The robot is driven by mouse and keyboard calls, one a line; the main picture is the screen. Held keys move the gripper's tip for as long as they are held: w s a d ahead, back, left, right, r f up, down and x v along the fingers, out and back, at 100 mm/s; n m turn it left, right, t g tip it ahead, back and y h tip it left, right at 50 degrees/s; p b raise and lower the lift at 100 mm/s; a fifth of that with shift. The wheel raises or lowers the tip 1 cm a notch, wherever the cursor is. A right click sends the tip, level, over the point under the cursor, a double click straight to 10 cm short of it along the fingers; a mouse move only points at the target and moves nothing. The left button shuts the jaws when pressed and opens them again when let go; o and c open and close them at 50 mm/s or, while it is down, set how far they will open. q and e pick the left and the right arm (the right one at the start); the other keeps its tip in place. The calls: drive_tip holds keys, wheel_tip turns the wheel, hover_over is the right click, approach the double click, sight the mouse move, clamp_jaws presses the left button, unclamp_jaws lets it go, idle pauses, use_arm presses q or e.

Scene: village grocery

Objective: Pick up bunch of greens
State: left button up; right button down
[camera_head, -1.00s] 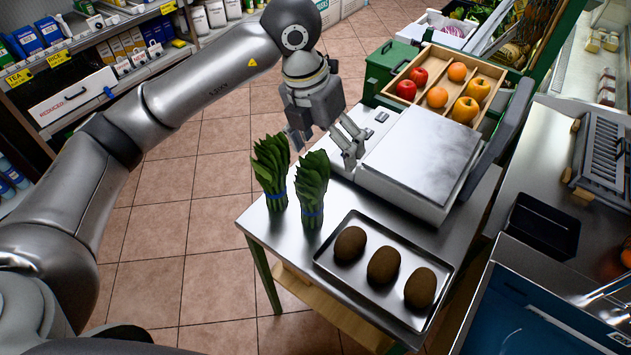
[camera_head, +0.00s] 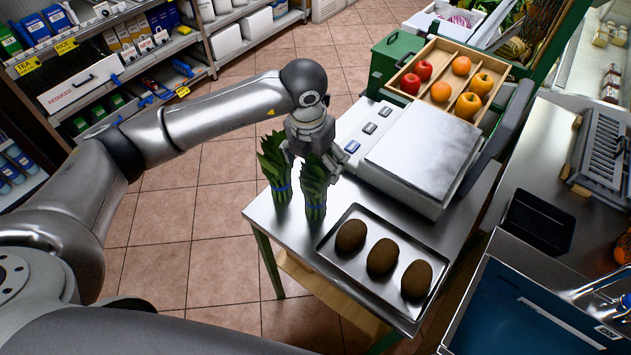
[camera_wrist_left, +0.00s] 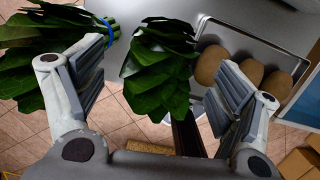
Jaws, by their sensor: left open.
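Two bunches of greens tied with blue bands stand upright on a metal table (camera_head: 262,207). The left bunch (camera_head: 274,165) is at the table's left corner, and the right bunch (camera_head: 315,188) is beside it. My left gripper (camera_head: 318,160) is open over the top of the right bunch. In the left wrist view, the right bunch's leaves (camera_wrist_left: 160,75) show between the spread fingers (camera_wrist_left: 162,62). The left bunch (camera_wrist_left: 30,55) lies outside the left finger, partly hidden behind it. My right gripper is not in view.
A metal tray (camera_head: 337,267) with three brown oval fruits stands close to the right bunch. Shelves line the left, and tiled floor lies between.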

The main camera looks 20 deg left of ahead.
use_arm(q)
drive_tip(key=shift+f, duration=0.3)
drive_tip(key=shift+w+r, duration=0.1)
drive_tip(key=c, duration=1.8)
drive_tip(key=shift+o, duration=0.2)
